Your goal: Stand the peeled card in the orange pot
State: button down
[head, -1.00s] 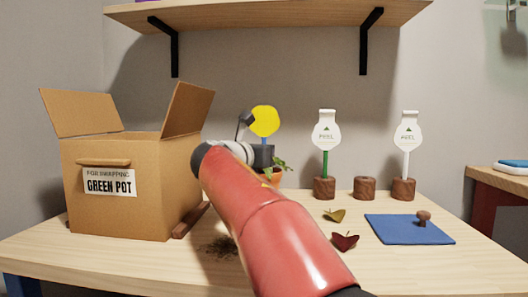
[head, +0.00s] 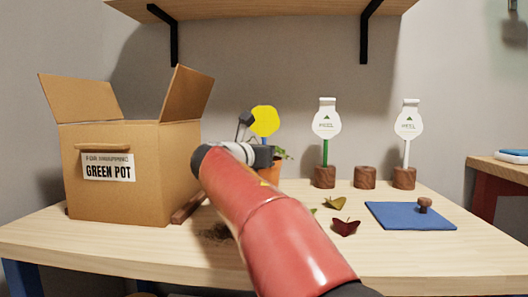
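The peeled card is a yellow disc (head: 264,121) standing upright above the orange pot (head: 271,175). My gripper (head: 262,156) is at the end of my red arm, just below the disc and in front of the pot. The fingertips and the card's stem are hidden behind the wrist, but the card keeps its place with my gripper, so it is held. Green leaves (head: 281,154) show at the pot's right side. My arm hides most of the pot, and I cannot see whether the stem touches the soil.
An open cardboard box (head: 135,185) stands left, with a wooden strip (head: 188,207) beside it. Two white PEEL cards (head: 326,122) (head: 408,122) stand in wooden holders, with an empty holder (head: 365,177) between. Fallen leaves (head: 345,227) and a blue mat (head: 405,217) lie right.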

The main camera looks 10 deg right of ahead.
jog(key=shift+f, duration=0.1)
jog(key=c, duration=1.5)
grip_release()
jog(key=shift+v, duration=5.05)
